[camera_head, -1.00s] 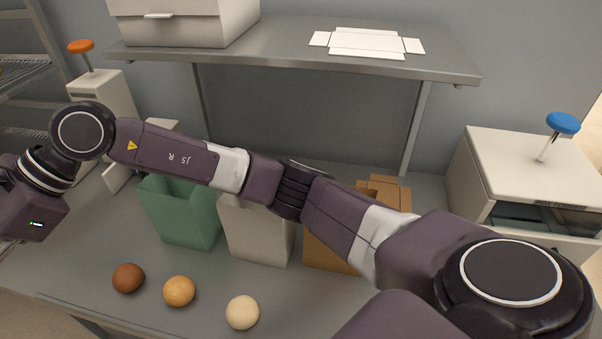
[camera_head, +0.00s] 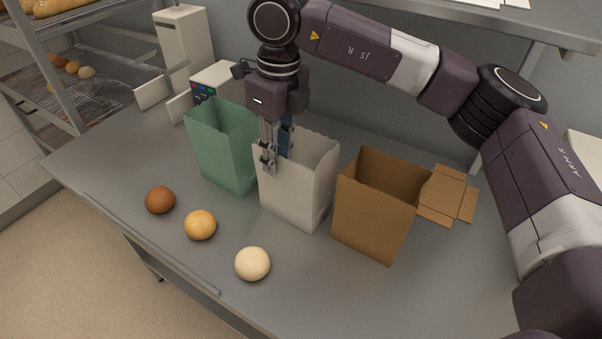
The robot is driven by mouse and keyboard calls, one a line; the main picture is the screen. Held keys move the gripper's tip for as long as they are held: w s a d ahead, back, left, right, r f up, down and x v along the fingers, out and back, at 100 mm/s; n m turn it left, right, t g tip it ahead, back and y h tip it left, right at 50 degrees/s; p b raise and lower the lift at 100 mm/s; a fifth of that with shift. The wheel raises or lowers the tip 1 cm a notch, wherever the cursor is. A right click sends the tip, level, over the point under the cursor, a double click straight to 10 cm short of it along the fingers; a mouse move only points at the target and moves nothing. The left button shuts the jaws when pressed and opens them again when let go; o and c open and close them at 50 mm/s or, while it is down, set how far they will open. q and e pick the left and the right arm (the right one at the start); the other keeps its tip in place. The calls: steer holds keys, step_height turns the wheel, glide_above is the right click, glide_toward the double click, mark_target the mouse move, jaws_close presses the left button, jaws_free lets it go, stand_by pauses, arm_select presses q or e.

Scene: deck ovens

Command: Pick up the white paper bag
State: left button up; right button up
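The white paper bag (camera_head: 308,190) stands upright and open-topped on the steel table, between the green bag (camera_head: 232,158) and the brown bag (camera_head: 372,223). My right gripper (camera_head: 277,155) points down at the left part of its rim. One grey finger is in front of the bag's near left wall, and the finger with the blue pad is farther back, at the bag's opening. The fingers look apart, with a gap between them. Whether either touches the paper is not clear. My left gripper is not in view.
A flat brown piece (camera_head: 448,194) lies right of the brown bag. A shelf (camera_head: 480,25) overhangs the back. A bread rack (camera_head: 65,70) stands left.

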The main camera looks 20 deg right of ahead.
mark_target(284, 182)
steer(key=shift+s+d+f+g+h+p, duration=0.15)
steer(key=shift+s+d+f, duration=0.15)
steer(key=shift+f, duration=0.3)
steer(key=shift+s+d+f+g+h+p, duration=0.15)
steer(key=shift+s+f, duration=0.15)
steer(key=shift+f, duration=0.3)
steer(key=f, duration=0.2)
steer(key=f+p, duration=0.1)
steer(key=f, duration=0.1)
steer(key=f+p, duration=0.1)
steer(key=f, duration=0.1)
steer(key=shift+s+a+f, duration=0.1)
steer(key=shift+s, duration=0.25)
steer(key=shift+f, duration=0.25)
jaws_close()
